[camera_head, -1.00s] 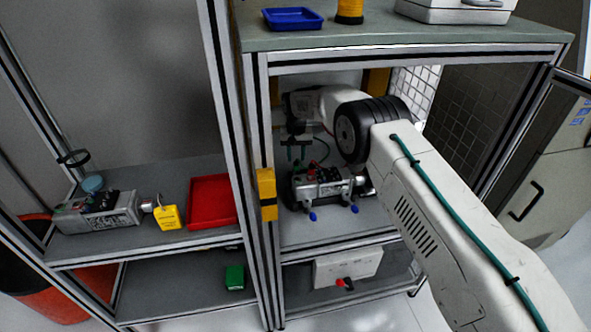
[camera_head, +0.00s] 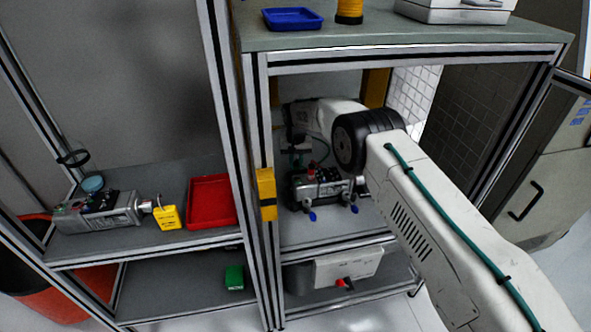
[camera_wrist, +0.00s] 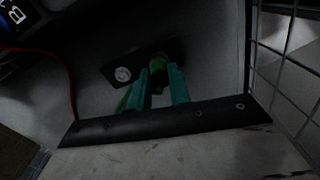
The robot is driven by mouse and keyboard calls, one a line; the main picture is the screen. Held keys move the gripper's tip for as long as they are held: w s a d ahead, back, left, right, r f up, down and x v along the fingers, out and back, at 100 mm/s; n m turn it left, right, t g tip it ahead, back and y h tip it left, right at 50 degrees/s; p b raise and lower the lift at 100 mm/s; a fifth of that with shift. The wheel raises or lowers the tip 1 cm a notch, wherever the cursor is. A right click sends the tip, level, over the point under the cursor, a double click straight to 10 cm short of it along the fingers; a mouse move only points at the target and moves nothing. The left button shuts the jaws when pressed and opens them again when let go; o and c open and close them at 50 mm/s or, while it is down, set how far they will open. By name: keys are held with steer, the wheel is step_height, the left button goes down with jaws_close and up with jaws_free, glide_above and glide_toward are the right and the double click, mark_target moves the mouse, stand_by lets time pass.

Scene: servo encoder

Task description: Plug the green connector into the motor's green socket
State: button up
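The motor (camera_head: 322,188) is a grey and black unit on the shelf inside the right cabinet bay. My gripper (camera_head: 297,158) is behind the motor's left end, deep in the bay, and small and dark in the head view. In the wrist view, my gripper's two teal fingers (camera_wrist: 158,78) stand apart on either side of a small green part (camera_wrist: 158,60). That part is at a dark plate (camera_wrist: 145,66), which also bears a round silver fitting (camera_wrist: 122,74). I cannot tell whether the fingers touch the green part, or whether it is the connector or a socket.
A cabinet post with a yellow block (camera_head: 266,194) stands left of the bay. The worktop (camera_head: 400,43) is above my arm. A second motor (camera_head: 100,212), a yellow tag (camera_head: 167,217) and a red tray (camera_head: 212,201) are on the left shelf. A red cable (camera_wrist: 66,75) runs at left in the wrist view.

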mark_target(296, 163)
jaws_close()
steer(key=shift+r, duration=0.2)
steer(key=shift+r, duration=2.6)
